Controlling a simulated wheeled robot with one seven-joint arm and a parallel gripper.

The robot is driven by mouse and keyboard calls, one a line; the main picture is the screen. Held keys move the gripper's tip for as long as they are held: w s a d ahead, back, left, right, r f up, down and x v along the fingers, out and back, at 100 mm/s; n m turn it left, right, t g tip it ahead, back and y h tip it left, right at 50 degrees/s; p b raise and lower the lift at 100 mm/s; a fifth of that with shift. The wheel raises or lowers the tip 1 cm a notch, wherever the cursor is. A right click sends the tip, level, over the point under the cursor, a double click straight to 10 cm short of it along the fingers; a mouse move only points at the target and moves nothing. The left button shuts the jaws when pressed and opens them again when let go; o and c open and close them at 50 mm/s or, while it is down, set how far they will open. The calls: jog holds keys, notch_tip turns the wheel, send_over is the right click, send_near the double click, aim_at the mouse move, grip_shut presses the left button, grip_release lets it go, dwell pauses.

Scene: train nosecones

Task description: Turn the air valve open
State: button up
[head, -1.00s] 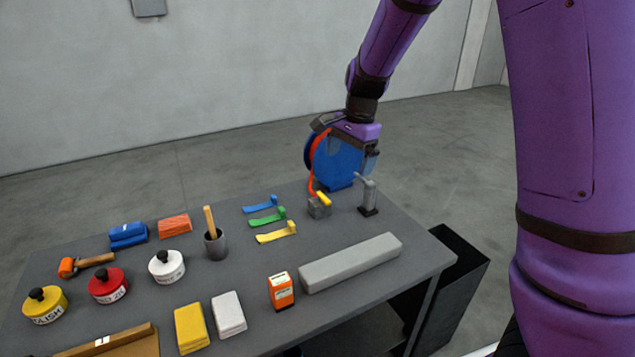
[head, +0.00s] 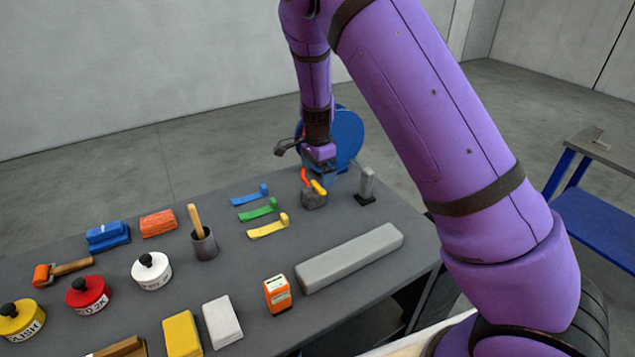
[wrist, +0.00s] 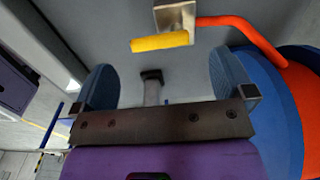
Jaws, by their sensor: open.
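The air valve is a small grey block (head: 314,198) with a yellow lever handle (head: 319,187), on the far right part of the table. An orange hose runs from it to the blue reel behind. In the wrist view the yellow handle (wrist: 160,42) and the metal valve body (wrist: 175,15) show at the top, beyond my fingers. My gripper (head: 318,172) hangs just above and behind the valve, its fingers partly hidden against the reel. In the wrist view my gripper (wrist: 160,85) is open, its two blue fingers wide apart with nothing held between them.
The blue hose reel (head: 348,138) stands close beside my gripper. A grey post on a black base (head: 366,186) stands right of the valve. Blue, green and yellow strips (head: 267,227) lie to the left, and a long grey block (head: 350,257) lies in front.

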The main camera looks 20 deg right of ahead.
aim_at(318, 186)
jog(key=shift+f, duration=2.1)
jog(key=c, duration=0.9)
